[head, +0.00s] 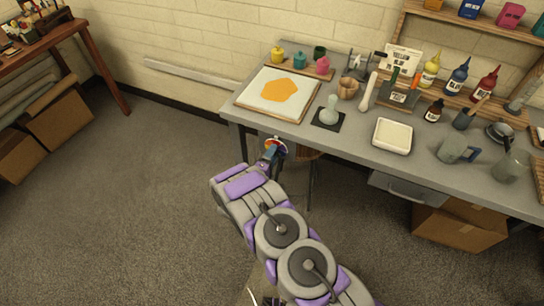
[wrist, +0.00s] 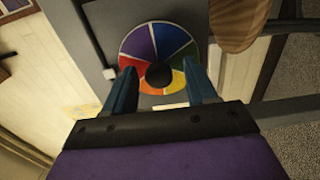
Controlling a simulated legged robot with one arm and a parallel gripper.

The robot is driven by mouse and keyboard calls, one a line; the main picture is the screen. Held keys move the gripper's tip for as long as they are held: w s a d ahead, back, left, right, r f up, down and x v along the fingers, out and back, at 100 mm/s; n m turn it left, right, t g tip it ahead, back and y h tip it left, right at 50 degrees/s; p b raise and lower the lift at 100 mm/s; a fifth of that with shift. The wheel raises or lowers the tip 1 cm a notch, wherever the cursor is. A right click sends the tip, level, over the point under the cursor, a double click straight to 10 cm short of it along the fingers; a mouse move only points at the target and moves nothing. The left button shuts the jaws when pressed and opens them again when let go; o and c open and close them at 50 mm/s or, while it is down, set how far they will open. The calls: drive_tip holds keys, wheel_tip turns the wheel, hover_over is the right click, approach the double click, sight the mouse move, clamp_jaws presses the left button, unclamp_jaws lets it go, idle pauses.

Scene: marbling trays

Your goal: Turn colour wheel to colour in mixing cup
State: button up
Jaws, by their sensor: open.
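The colour wheel (wrist: 150,40) is a disc of purple, blue, green, yellow, orange and red wedges with a black hub (wrist: 158,75). In the head view the wheel (head: 278,144) shows at the table's front edge, partly hidden by my arm. My gripper (wrist: 160,67) is open, one blue finger on each side of the hub. I cannot tell whether the fingers touch the wheel; it also shows in the head view (head: 270,152). A dark green cup (head: 320,51) stands at the back of the table; I cannot tell which vessel is the mixing cup or see a colour inside.
The grey table (head: 350,155) holds a board with an orange patch (head: 248,88), a white tray (head: 392,137), several paint pots and bottles, and a grey jug (head: 452,149). A brown wooden seat (head: 308,154) is just right of the wheel.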

drive_tip(key=shift+a, duration=0.35)
drive_tip(key=shift+c, duration=0.2)
drive_tip(key=shift+d, duration=0.35)
drive_tip(key=c, duration=1)
drive_tip(key=shift+s+m+p, duration=0.1)
drive_tip(key=shift+m+p, duration=0.2)
